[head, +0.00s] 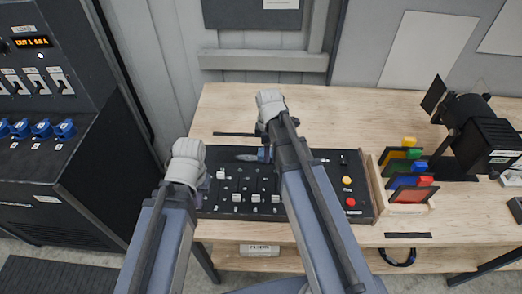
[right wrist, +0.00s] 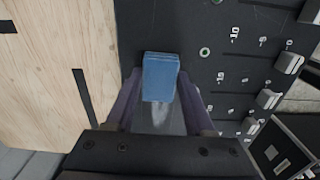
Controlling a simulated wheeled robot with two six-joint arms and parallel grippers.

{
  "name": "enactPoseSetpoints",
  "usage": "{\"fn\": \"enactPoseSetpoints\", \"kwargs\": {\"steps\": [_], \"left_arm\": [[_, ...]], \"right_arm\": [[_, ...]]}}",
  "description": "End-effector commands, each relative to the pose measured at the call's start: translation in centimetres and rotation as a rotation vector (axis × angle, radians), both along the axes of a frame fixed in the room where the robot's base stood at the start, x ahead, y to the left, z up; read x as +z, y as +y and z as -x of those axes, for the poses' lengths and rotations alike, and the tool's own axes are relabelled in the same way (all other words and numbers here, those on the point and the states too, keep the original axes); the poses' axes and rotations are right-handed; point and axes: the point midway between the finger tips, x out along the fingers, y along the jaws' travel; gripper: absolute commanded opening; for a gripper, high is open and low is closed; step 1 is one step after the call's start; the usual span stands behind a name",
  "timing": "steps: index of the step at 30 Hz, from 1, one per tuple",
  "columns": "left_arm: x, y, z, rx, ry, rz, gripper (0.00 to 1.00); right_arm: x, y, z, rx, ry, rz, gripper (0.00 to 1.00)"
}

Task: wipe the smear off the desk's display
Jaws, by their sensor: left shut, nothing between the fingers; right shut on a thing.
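The black desk console (head: 325,157) lies on the wooden desk. Its display shows as a small grey-blue patch (head: 243,157) at the console's upper left, partly hidden by my right arm. My right gripper (head: 264,154) is shut on a blue block-like pad (right wrist: 160,77), held over the console face. In the right wrist view a pale whitish smear (right wrist: 162,115) shows just below the pad, between the fingers. I cannot tell whether the pad touches the surface. My left gripper (head: 203,188) is shut and empty at the console's left edge.
Sliders (head: 237,198) and red and yellow buttons (head: 350,202) sit on the console. Right of it stand a wooden rack with coloured filters (head: 410,195) and a black lamp (head: 485,135). A black equipment rack (head: 50,120) stands at left. The desk's back strip (head: 340,110) is clear.

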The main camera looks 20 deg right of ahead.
Motion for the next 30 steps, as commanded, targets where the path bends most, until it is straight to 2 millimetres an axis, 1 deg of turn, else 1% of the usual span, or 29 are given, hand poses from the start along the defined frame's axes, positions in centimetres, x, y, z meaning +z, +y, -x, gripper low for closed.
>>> {"fn": "enactPoseSetpoints", "kwargs": {"steps": [3, 10, 11, 15, 20, 30], "left_arm": [[0.1, 0.0, 0.0, 0.000, 0.000, 0.000, 0.00], [-0.4, 0.0, 0.0, 0.000, 0.000, 0.000, 0.00], [-0.3, 0.0, 0.0, 0.000, 0.000, 0.000, 0.00], [-0.3, 0.0, 0.0, 0.000, 0.000, 0.000, 0.00], [-0.2, 0.0, 0.0, 0.000, 0.000, 0.000, 0.00], [-0.1, 0.0, 0.0, 0.000, 0.000, 0.000, 0.00]], "right_arm": [[0.1, -0.5, 0.2, 0.000, 0.000, -0.001, 0.09], [-0.4, -0.5, 0.2, 0.001, 0.000, -0.001, 0.10], [-0.3, -0.5, 0.2, 0.001, 0.000, -0.001, 0.02], [-0.3, -0.3, 0.1, 0.002, 0.000, -0.002, 0.02], [-0.2, 0.6, -0.2, 0.003, 0.000, -0.003, 0.02], [-0.1, 3.1, -1.0, 0.003, -0.001, -0.003, 0.02]]}}
